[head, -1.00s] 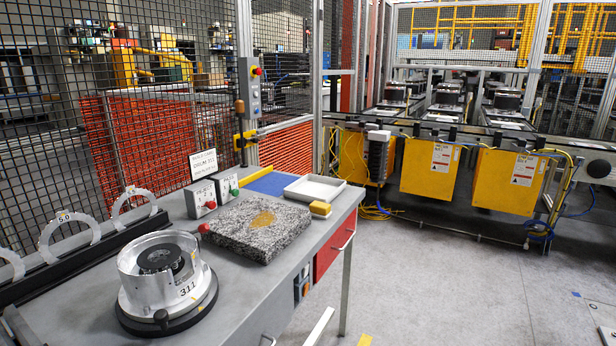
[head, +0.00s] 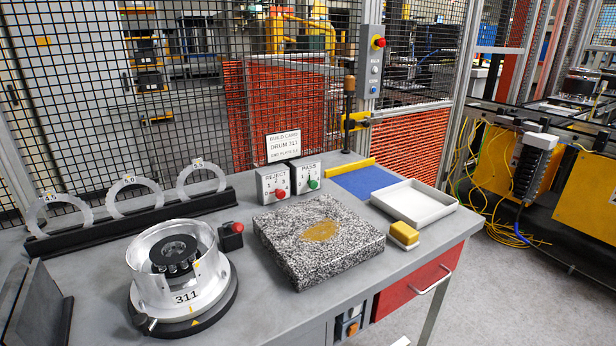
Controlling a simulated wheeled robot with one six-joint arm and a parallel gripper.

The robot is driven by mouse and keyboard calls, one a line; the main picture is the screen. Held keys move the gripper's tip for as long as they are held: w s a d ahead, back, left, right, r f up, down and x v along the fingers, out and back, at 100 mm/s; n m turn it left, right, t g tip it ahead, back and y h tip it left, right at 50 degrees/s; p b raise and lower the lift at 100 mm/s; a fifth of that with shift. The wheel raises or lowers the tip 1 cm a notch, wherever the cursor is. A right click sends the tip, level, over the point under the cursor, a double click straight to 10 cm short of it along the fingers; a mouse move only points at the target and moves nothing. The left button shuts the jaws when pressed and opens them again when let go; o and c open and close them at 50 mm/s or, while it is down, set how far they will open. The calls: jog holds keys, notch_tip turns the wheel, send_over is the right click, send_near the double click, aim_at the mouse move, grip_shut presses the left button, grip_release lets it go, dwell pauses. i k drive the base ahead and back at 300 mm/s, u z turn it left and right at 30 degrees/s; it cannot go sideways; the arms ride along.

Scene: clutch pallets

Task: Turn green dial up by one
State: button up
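The green dial (head: 313,184) is a small round knob on the front of a light box marked PASS (head: 308,176), with small numbers around it. The box stands upright at the back of the grey bench, left of the blue mat. Beside it on the left is a similar box marked REJECT (head: 275,182) with a red dial (head: 279,194). Which number the green dial points to is too small to tell. My gripper does not show in the head view.
A speckled stone block (head: 318,238) lies in front of the boxes. A metal drum marked 311 (head: 180,268), a red push button (head: 231,236), a ring rack (head: 130,225), a white tray (head: 414,203) and a yellow sponge (head: 404,235) share the bench (head: 270,310). A build card (head: 284,146) stands behind.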

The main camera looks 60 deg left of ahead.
aim_at(313, 184)
jog(key=u, duration=0.55)
jog(key=i, duration=0.7)
jog(key=u, duration=1.25)
jog(key=i, duration=0.4)
jog(key=u, duration=0.35)
